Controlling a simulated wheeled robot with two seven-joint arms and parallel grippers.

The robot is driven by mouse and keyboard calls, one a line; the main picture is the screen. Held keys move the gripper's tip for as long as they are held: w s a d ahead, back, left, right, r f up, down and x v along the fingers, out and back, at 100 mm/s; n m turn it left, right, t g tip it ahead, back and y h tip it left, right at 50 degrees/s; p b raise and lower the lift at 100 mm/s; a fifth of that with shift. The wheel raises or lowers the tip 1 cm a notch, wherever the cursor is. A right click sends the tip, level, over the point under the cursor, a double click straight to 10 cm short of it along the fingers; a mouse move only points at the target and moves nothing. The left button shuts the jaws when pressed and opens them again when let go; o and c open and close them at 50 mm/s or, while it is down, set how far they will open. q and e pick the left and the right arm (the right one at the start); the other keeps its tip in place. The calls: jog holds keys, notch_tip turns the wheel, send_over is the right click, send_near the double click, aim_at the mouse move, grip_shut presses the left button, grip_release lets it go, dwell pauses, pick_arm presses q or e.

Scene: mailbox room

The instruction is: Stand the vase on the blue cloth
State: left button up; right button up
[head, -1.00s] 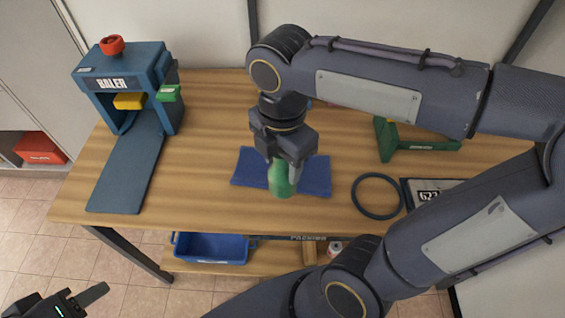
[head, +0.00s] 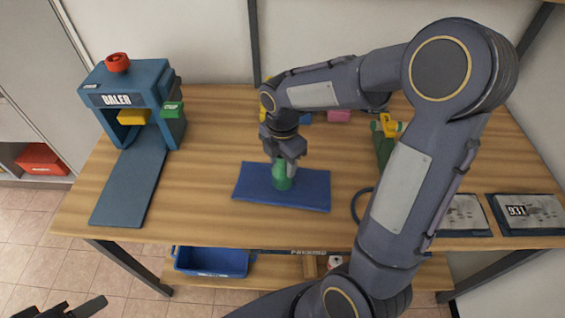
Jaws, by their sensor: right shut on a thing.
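The green vase (head: 282,181) is upright over the middle of the blue cloth (head: 312,192), and its base appears to rest on it. The cloth lies flat near the front of the wooden table. My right gripper (head: 287,165) comes from above and is shut on the vase's upper part, which its fingers partly hide. My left gripper (head: 75,308) is only partly in view at the bottom left, away from the table; its jaw opening cannot be made out.
A blue baler (head: 125,95) stands at the table's left. A dark ring (head: 357,204), partly behind my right arm, lies right of the cloth. Numbered plates (head: 524,212) lie at the right. A pink item (head: 339,116) sits at the back. Table left of the cloth is clear.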

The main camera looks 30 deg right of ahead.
jog(key=shift+f, duration=0.55)
jog(key=shift+f, duration=0.1)
jog(key=shift+f, duration=0.15)
jog(key=shift+s+a+f+b, duration=0.1)
jog(key=shift+s+f+b, duration=0.2)
jog(key=shift+f+b, duration=0.15)
jog(key=shift+c, duration=0.9)
jog(key=o, duration=1.3)
jog(key=shift+w+f, duration=0.1)
jog(key=shift+w, duration=0.2)
jog(key=shift+s, duration=0.1)
